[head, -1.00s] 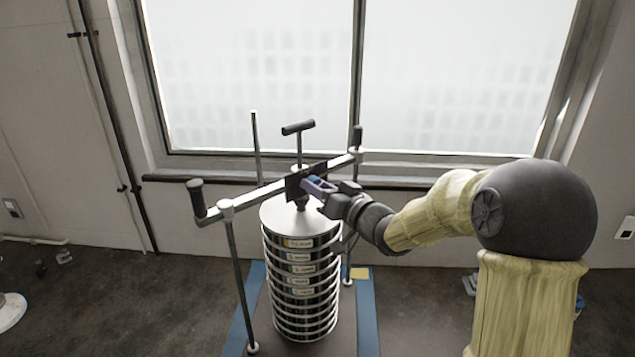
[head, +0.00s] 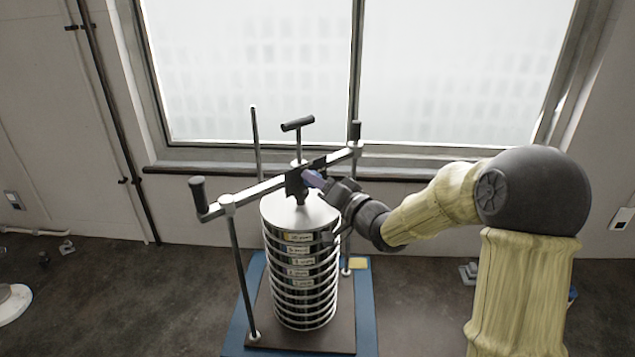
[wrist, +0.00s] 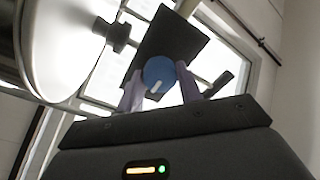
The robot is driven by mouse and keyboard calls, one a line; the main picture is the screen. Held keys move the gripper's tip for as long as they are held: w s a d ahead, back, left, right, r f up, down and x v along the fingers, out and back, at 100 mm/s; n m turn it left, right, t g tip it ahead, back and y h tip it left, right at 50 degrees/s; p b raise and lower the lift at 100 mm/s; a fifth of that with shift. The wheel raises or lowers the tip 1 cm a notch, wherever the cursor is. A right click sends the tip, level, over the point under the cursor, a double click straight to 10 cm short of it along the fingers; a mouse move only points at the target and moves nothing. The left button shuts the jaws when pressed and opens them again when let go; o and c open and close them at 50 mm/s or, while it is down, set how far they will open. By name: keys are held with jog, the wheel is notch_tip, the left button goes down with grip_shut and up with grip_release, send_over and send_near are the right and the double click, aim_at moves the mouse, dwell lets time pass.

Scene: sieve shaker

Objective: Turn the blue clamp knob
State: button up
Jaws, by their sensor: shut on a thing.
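The blue clamp knob (wrist: 159,74), round with a white pointer line, shows in the wrist view in front of a dark square plate (wrist: 184,45). My gripper (wrist: 160,88) is shut on the knob, with one pale purple finger on each side of it. The white line on the knob points down and to the left in that view. In the head view my gripper (head: 316,181) reaches in from the right to the dark plate at the middle of the clamp bar (head: 259,191). The knob itself is hidden there.
Below the bar stands a stack of round metal sieves (head: 301,270) with a lid, on a base with a blue border (head: 366,310). Upright rods (head: 238,280) flank the stack. A black T-handle (head: 298,124) rises above the bar. A window is behind.

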jog(key=o, duration=1)
jog(key=shift+w, duration=0.1)
jog(key=b+v, duration=0.6)
jog(key=v, duration=1.1)
jog(key=shift+d+f, duration=0.15)
